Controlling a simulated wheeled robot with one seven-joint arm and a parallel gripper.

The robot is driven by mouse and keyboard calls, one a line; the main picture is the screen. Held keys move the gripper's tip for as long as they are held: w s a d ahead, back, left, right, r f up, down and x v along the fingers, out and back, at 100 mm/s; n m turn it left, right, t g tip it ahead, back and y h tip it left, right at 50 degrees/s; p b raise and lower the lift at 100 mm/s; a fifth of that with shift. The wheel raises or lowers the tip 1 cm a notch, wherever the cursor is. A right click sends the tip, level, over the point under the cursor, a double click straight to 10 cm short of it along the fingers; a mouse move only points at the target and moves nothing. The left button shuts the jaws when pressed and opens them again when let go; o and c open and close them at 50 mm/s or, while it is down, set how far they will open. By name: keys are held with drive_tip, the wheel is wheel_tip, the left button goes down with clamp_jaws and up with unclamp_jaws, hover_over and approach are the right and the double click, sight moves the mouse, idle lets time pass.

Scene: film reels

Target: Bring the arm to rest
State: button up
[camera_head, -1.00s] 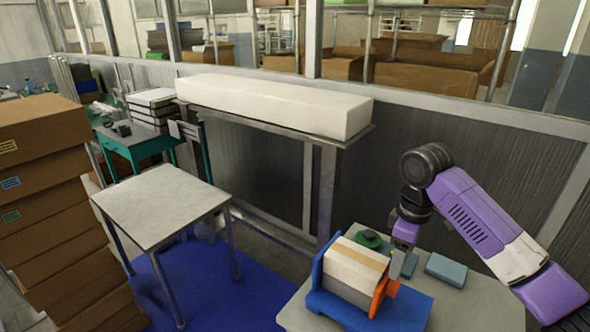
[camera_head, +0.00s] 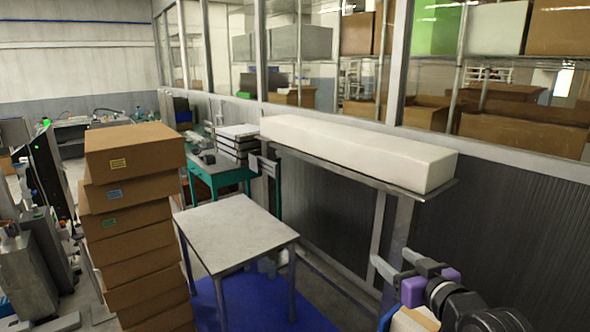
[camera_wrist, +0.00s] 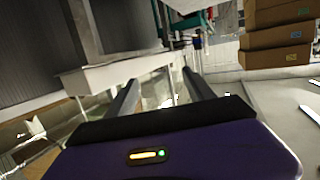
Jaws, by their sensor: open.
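My gripper (camera_head: 388,260) is at the lower right of the head view, raised in front of the dark panelled wall, with its two grey fingers apart and nothing between them. The wrist view also shows the empty, spread fingers (camera_wrist: 160,85) above the purple gripper body. My black and purple arm is folded in at the bottom right corner of the head view. Only a small pale piece of the holder's contents (camera_head: 412,320) shows below the gripper; the rest is cut off or hidden.
A grey-topped table (camera_head: 235,232) stands mid-view on a blue mat (camera_head: 212,300). Stacked cardboard boxes (camera_head: 135,215) stand to its left. A wall shelf (camera_head: 345,172) carries a long white block (camera_head: 355,150). A teal desk (camera_head: 225,180) stands behind.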

drive_tip(key=s+f+m+h, duration=0.1)
drive_tip(key=s+f, duration=0.3)
drive_tip(key=s, duration=1.3)
drive_tip(key=s+a+f+m+h, duration=0.1)
drive_tip(key=s+f, duration=0.3)
drive_tip(key=s, duration=1.3)
drive_tip(key=s+a+f+h, duration=0.1)
drive_tip(key=s+f, duration=0.2)
drive_tip(key=s, duration=1.5)
drive_tip(key=shift+f+m+h, duration=0.4)
